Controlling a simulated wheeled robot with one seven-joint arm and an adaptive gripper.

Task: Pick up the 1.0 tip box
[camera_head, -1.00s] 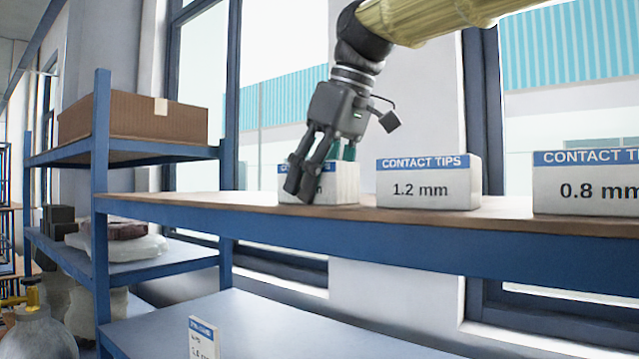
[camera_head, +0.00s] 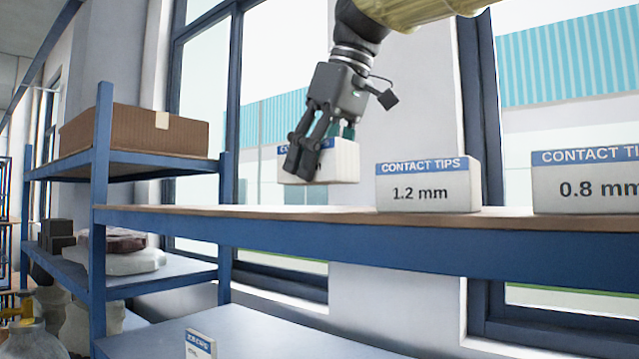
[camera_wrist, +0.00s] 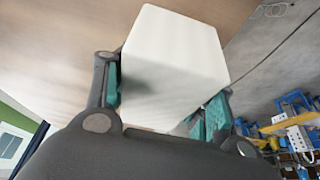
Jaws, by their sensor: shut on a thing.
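A white box with a blue label band (camera_head: 343,163) hangs in my gripper (camera_head: 312,160) in the head view, above the wooden shelf top. My fingers cover most of its label, so I cannot read the size. The wrist view shows the white box (camera_wrist: 172,65) between both fingers, tilted in the picture, its plain faces toward the camera. My gripper is shut on it. The 1.2 mm contact tips box (camera_head: 428,186) stands on the shelf to the right, apart from the held box. The 0.8 mm box (camera_head: 590,183) stands farther right.
The blue-edged shelf (camera_head: 270,236) runs below the held box. A blue post (camera_head: 102,200) and a rack with a brown carton (camera_head: 135,130) stand at the left. A small labelled card or box (camera_head: 200,344) is on the lower surface. Windows lie behind.

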